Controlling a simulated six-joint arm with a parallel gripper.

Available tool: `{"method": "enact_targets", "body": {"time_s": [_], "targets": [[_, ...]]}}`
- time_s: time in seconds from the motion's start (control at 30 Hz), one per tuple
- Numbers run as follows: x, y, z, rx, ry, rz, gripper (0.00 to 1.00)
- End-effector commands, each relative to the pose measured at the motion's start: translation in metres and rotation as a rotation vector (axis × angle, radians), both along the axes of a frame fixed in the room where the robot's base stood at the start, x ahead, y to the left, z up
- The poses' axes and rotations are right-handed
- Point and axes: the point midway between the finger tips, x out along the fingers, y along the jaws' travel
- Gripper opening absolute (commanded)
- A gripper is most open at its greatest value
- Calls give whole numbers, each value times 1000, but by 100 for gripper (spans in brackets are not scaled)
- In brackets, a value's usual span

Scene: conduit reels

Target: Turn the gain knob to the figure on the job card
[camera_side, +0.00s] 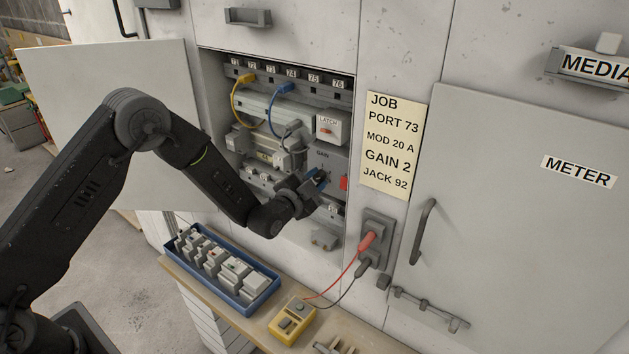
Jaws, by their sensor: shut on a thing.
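The gain knob, under the word GAIN inside the open cabinet, is mostly hidden behind my gripper (317,181). My gripper is shut on the knob; the knob's pointer and scale cannot be read from here. The job card (392,148) is a cream sheet to the right of the cabinet opening. It reads JOB, PORT 73, MOD 20 A, GAIN 2, JACK 92.
A LATCH box (332,127) sits just above the gain panel. Yellow (240,95) and blue (273,104) cables hang at the upper left. A blue tray (222,268) of modules and a yellow meter (292,320) stand on the shelf below. The cabinet door (110,100) is open at left.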

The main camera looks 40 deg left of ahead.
Motion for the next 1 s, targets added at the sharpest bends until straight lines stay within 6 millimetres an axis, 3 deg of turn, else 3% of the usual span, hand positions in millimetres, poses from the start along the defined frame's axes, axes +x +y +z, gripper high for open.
{"method": "enact_targets", "body": {"time_s": [0.53, 0.57, 0.6, 0.8, 1.0], "targets": [[0, 0, 1, 22, -3, 0, 4], [0, 0, 1, 22, -3, 0, 30], [0, 0, 1, 22, -2, -1, 34], [0, 0, 0, 21, -2, 0, 53], [0, 0, 0, 21, 0, 0, 53]]}}
